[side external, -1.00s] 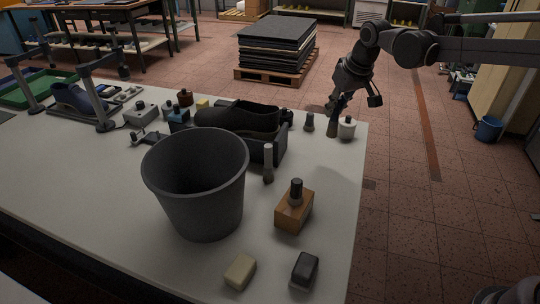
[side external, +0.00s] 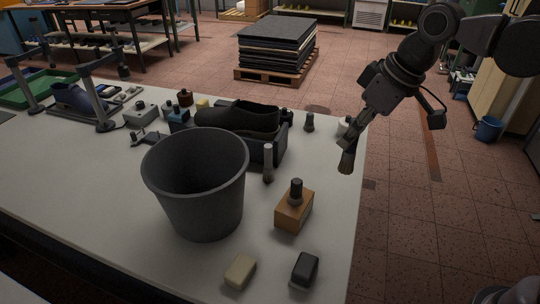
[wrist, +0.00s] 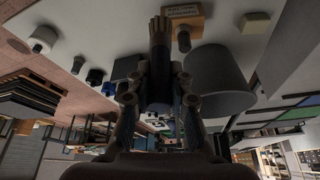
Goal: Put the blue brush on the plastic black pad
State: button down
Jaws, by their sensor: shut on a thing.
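My gripper (side external: 362,140) is shut on a brush (side external: 346,163) and holds it bristles down, at the right edge of the table. The bristles are tan and the upper part looks dark; a blue colour cannot be made out. In the wrist view, the brush (wrist: 158,38) points up the picture between the fingers of my gripper (wrist: 157,75). A small black block (side external: 304,269) lies at the table's front right, apart from the brush. I cannot tell whether it is the plastic black pad.
A large dark bucket (side external: 205,205) stands mid-table. A wooden block with a dark-topped bottle (side external: 294,208) and a cream block (side external: 240,272) are nearer the front. The table's right front strip has free room.

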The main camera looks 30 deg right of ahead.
jog(key=s+a+n, duration=0.2)
jog(key=s, duration=0.4)
jog(key=shift+y, duration=0.4)
jog(key=shift+s+a+f, duration=0.55)
jog(key=shift+a+f, duration=1.3)
jog(key=shift+a, duration=0.15)
jog(key=shift+s+a+f, duration=0.5)
jog(key=shift+a+f, duration=1.4)
jog(key=shift+a, duration=0.05)
jog(key=shift+s+a+f, duration=0.55)
jog(key=shift+a+f, duration=1.3)
jog(key=shift+a, duration=0.15)
jog(key=shift+f, duration=0.2)
jog(key=c, duration=1.2)
grip_release()
jog(key=shift+r, duration=0.1)
